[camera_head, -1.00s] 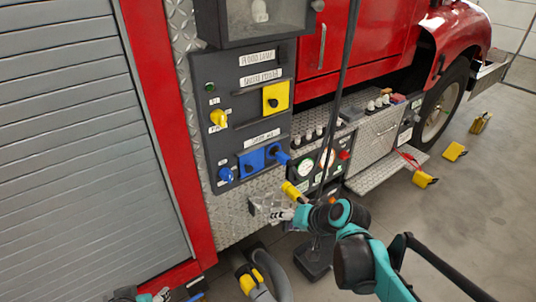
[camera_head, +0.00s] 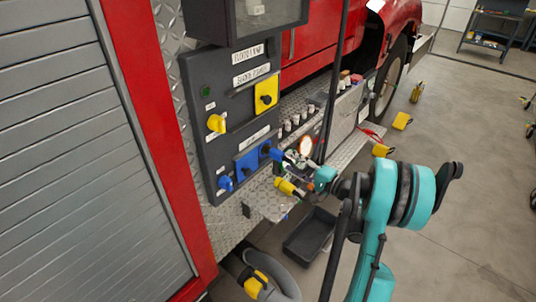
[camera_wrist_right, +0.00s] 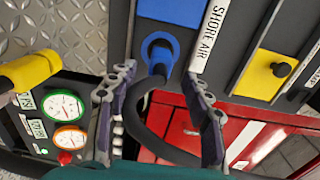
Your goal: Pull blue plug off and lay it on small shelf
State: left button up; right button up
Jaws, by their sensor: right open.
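The blue plug (camera_head: 274,153) sits in the blue socket plate (camera_head: 249,164) on the dark panel. In the right wrist view the blue plug (camera_wrist_right: 159,50) shows as a round blue collar with a thick black cable curving away from it. My right gripper (camera_wrist_right: 160,76) is open, with one finger on each side of the cable just behind the plug; I cannot tell whether a finger touches it. In the head view my right gripper (camera_head: 294,163) is partly hidden at the panel. The small diamond-plate shelf (camera_head: 262,207) juts out below. My left gripper is out of view.
A yellow plug (camera_head: 287,187) is at the small shelf, close under my right gripper. Gauges (camera_wrist_right: 64,106) sit beside the gripper. A dark tray (camera_head: 310,237) is on the floor.

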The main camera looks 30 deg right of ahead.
aim_at(273, 152)
jog(key=shift+s+d, duration=0.1)
jog(key=shift+w+a, duration=0.25)
jog(key=shift+w, duration=0.25)
jog(key=shift+x, duration=4.05)
grip_shut()
jog(key=shift+b+v, duration=0.55)
jog(key=shift+v, duration=2.5)
